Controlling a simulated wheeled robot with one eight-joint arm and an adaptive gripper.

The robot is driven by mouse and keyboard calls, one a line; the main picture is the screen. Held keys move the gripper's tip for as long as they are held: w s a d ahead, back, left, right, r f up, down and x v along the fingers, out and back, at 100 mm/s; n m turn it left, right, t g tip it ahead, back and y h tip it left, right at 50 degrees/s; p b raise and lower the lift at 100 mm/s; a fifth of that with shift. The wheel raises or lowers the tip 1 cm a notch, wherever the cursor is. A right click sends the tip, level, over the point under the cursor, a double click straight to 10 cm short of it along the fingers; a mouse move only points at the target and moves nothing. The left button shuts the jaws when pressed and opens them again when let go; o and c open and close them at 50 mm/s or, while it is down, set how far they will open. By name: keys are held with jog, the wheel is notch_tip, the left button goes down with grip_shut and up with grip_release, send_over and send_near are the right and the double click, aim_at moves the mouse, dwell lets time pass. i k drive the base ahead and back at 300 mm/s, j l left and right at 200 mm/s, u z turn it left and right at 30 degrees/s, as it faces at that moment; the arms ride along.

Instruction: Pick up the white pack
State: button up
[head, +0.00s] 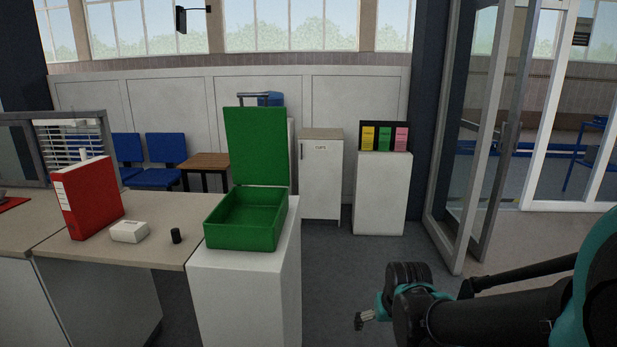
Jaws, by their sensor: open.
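The white pack (129,231) is a small pale box lying on the beige counter, in front of the red binder and left of a small black cylinder. My gripper (362,319) is at the lower right in the head view, low over the floor. It is open, with nothing seen in it, and well to the right of the pack and apart from it. Its fingers are small and partly dark in this view.
A red binder (86,196) stands behind the pack. A black cylinder (176,236) stands on the counter (172,208). An open green box (243,219) sits on a white pedestal (245,296) between gripper and pack. Grey floor is free around the cabinets.

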aim_at(125, 230)
jog(key=u, duration=1.5)
jog(key=z, duration=0.55)
jog(key=i+j+z, duration=0.1)
jog(key=j+z, duration=1.25)
jog(key=k+l, duration=0.05)
